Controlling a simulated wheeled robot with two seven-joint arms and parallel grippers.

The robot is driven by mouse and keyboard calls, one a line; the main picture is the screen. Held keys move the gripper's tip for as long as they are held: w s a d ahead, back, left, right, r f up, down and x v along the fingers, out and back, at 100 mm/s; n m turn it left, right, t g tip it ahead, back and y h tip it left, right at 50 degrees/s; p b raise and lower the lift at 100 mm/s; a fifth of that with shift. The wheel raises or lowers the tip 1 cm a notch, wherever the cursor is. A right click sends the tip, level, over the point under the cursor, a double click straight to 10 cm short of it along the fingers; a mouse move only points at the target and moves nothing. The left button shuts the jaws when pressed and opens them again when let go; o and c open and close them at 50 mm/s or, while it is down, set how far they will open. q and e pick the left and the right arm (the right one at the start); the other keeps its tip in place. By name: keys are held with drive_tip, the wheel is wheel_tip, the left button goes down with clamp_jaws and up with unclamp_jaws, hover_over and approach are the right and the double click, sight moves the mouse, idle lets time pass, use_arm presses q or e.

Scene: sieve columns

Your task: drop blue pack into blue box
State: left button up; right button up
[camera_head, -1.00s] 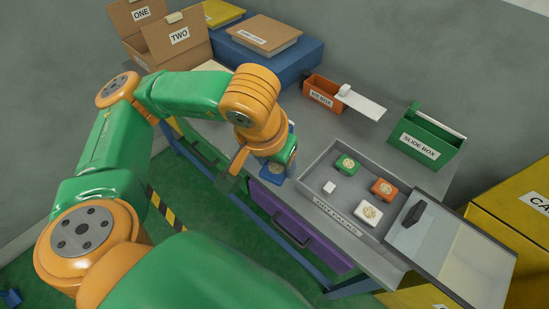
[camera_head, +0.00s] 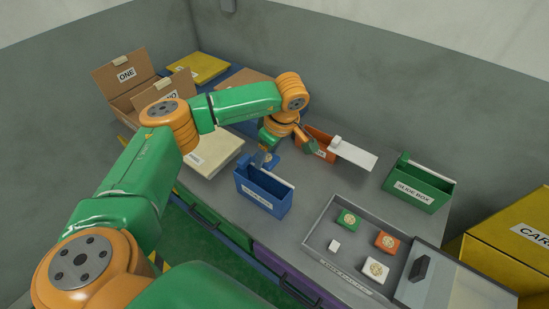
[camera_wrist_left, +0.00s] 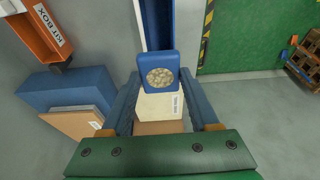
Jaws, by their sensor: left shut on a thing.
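The blue box (camera_head: 262,202), open at the top with a label on its front, stands near the table's front edge. My left gripper (camera_head: 267,157) is shut on the blue pack (camera_head: 274,163), just above and behind the box's back rim. In the left wrist view the blue pack (camera_wrist_left: 162,60), with a round pale window, sits between the tips of the left gripper (camera_wrist_left: 160,82). Part of the blue box (camera_wrist_left: 187,28) shows just beyond the pack there. The pack is largely hidden in the head view. My right gripper is not in view.
An orange kit box (camera_head: 318,143) with a pale lid stands behind the gripper. A grey tray (camera_head: 318,248) with several packs is at the right front. A green slide box (camera_head: 418,190) stands farther right. A cream box (camera_head: 212,152) and open cartons (camera_head: 128,88) are left.

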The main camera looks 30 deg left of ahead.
sight(274, 162)
use_arm(q)
wheel_tip(274, 162, down, 10)
drive_tip(key=b, duration=0.7)
drive_tip(key=shift+r, duration=0.25)
drive_tip(key=o, duration=1.4)
drive_tip(key=b+v, duration=0.1)
drive_tip(key=v, duration=0.6)
drive_tip(key=shift+r+b, duration=0.1)
drive_tip(key=shift+b, duration=0.25)
